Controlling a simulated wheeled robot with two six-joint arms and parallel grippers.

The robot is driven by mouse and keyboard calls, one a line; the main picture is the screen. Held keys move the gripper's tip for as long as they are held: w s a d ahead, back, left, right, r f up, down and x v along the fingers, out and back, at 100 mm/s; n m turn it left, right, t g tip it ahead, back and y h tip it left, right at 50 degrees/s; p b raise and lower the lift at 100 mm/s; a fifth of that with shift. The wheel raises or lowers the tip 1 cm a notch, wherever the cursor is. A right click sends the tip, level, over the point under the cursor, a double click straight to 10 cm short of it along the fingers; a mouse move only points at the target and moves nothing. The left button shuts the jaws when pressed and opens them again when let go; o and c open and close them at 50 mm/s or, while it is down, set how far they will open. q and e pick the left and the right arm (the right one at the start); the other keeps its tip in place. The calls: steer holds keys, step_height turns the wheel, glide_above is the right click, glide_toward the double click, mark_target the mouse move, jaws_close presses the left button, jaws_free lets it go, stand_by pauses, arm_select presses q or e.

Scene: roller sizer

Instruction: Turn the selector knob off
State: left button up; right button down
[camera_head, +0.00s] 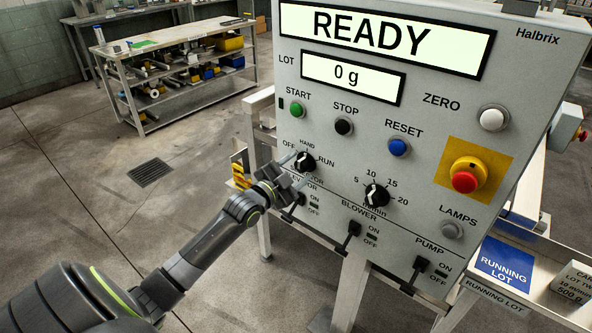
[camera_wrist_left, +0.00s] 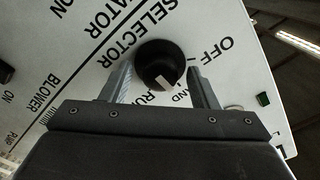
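The black selector knob (camera_head: 306,162) is on the grey control panel, below the START button, with OFF, HAND and RUN printed around it. In the left wrist view the knob (camera_wrist_left: 158,62) shows a white pointer mark directed roughly toward the partly hidden HAND label. My left gripper (camera_head: 289,170) is in front of the knob. Its two fingers (camera_wrist_left: 160,88) are apart, one on each side of the knob's lower part in the wrist view, with visible gaps. I cannot tell how deep the fingertips reach. My right gripper is not in view.
A black dial (camera_head: 376,196) and toggle switches, including the blower switch (camera_head: 347,236), are right of and below the gripper. The red emergency button (camera_head: 465,181) is farther right. A side shelf holds a blue RUNNING LOT card (camera_head: 505,264). A workbench (camera_head: 180,47) stands behind left.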

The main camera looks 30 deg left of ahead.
arm_select(q)
steer(key=c, duration=0.9)
steer(key=shift+n, duration=0.5)
steer(key=n+p, duration=0.2)
steer(key=n, duration=0.3)
steer(key=n+p, duration=0.1)
steer(key=n, duration=0.3)
steer(key=shift+n, duration=1.1)
